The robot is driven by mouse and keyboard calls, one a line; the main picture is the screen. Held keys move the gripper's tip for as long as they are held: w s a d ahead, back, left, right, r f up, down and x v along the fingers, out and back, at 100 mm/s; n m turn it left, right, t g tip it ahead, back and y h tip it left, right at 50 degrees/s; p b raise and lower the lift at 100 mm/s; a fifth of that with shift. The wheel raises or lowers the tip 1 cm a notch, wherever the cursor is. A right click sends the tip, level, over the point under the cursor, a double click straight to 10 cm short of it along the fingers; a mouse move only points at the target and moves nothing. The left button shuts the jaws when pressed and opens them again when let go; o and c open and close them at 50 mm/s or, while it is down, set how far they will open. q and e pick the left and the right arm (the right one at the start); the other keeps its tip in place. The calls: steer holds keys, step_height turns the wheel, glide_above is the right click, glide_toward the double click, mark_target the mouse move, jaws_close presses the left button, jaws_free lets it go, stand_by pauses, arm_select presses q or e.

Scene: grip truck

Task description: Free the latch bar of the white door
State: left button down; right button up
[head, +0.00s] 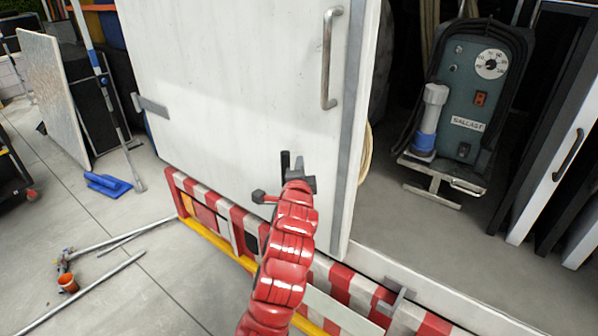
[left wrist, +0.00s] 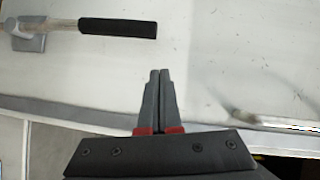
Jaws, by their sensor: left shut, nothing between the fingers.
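The white door (head: 230,80) stands in front of me with a grey edge strip on its right. The latch bar's black grip (head: 285,160) points upward on the lower door face, just left of my left gripper (head: 298,166). Its lower part is hidden behind my gripper and arm. In the left wrist view the latch bar (left wrist: 118,27) lies across the upper left, its metal end at a grey bracket (left wrist: 28,41). My left gripper (left wrist: 159,75) is shut and empty there, apart from the grip in the picture; any contact with the door is unclear. My right gripper is out of view.
A metal handle (head: 327,60) is higher on the door. A red-and-white striped bumper (head: 340,285) with a yellow edge runs below. Right of the door is an open bay with a ballast unit (head: 478,95).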

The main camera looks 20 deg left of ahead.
arm_select(q)
steer(key=w+a+p, duration=0.1)
steer(key=w+a+f+p, duration=0.1)
steer(key=w+a, duration=0.1)
steer(key=shift+w+a, duration=0.1)
steer(key=shift+a, duration=0.2)
steer(key=shift+a, duration=0.1)
